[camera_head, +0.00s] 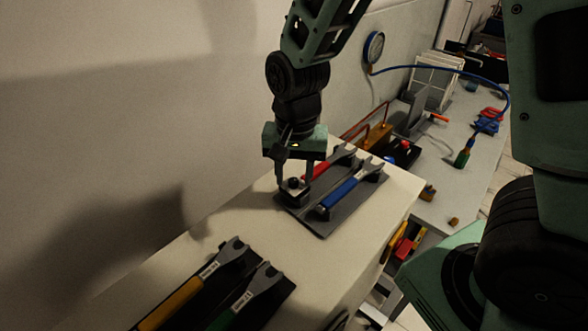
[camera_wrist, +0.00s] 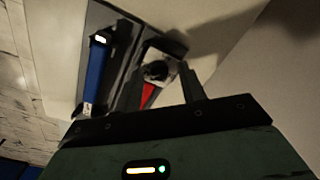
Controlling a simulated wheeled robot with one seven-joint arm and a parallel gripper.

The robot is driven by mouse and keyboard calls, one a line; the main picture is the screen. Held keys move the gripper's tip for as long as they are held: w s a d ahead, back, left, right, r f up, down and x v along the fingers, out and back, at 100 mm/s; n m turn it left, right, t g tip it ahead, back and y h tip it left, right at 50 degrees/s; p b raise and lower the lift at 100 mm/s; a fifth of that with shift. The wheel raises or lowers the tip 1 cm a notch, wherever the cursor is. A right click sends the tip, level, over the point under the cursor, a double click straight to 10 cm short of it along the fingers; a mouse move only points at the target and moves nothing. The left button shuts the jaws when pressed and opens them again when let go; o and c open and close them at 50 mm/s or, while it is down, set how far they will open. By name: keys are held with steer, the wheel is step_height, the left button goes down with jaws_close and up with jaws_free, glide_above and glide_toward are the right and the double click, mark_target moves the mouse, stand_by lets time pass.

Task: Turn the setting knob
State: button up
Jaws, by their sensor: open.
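My gripper (camera_head: 294,187) is open and points down over this spot, one finger on either side of the knob. I cannot tell whether the fingers touch it. The knob's marks are too small to read.
A red-handled tool (camera_head: 318,170) and a blue-handled tool (camera_head: 343,191) lie on the tray. Yellow-handled (camera_head: 182,298) and green-handled (camera_head: 238,306) tools lie nearer. A wall gauge (camera_head: 374,47) with a blue hose hangs above a cluttered rear bench. The bench top between the tool groups is clear.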

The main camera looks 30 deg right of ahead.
mark_target(296, 180)
step_height(296, 180, up, 17)
steer(key=b, duration=0.2)
steer(key=shift+d+r+b, duration=0.2)
steer(key=shift+b, duration=0.2)
steer(key=shift+s, duration=0.1)
stand_by(0.3)
